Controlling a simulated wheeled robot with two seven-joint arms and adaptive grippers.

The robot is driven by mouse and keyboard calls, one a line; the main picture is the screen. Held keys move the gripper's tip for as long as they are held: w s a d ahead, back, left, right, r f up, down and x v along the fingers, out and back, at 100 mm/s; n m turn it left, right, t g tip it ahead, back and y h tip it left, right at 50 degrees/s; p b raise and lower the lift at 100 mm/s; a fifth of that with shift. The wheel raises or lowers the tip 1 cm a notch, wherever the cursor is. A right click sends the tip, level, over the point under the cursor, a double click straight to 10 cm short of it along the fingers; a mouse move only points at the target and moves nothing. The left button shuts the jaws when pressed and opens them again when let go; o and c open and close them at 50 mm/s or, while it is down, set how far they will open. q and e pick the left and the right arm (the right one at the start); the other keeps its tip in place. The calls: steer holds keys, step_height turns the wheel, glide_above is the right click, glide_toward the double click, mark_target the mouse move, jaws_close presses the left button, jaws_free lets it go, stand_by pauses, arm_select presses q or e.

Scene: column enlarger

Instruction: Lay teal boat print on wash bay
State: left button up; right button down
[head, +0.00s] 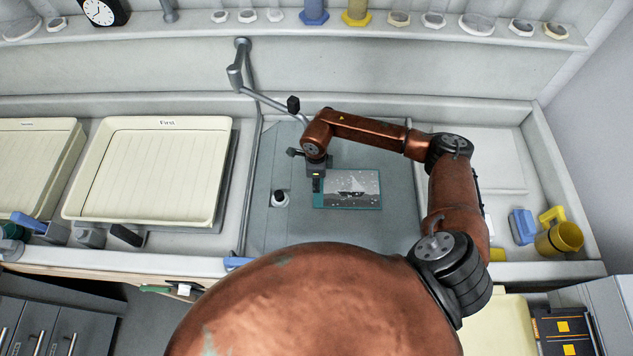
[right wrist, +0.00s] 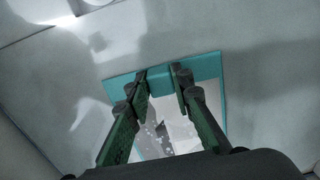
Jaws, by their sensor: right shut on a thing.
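The teal boat print (head: 351,188) is a dark grey picture of a boat with a teal border. It lies flat in the head view, over the grey-green floor of the wash bay (head: 384,229). I cannot tell whether it touches that floor. My right gripper (head: 317,178) is at the print's left edge, shut on its teal border. In the right wrist view, the fingers (right wrist: 158,76) are at the teal edge of the print (right wrist: 207,68), and the gripper body hides part of the picture. My left gripper is not in view.
A cream tray marked First (head: 150,170) stands left of the bay. A grey tap (head: 238,78) reaches over the bay's back left. A small white-topped dark object (head: 280,198) stands just left of the print. A yellow mug (head: 560,238) and blue item (head: 522,226) are at right.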

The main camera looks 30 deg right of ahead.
steer(key=shift+f, duration=0.15)
steer(key=c, duration=1.6)
jaws_free()
steer(key=shift+r+p, duration=2)
steer(key=shift+r, duration=2)
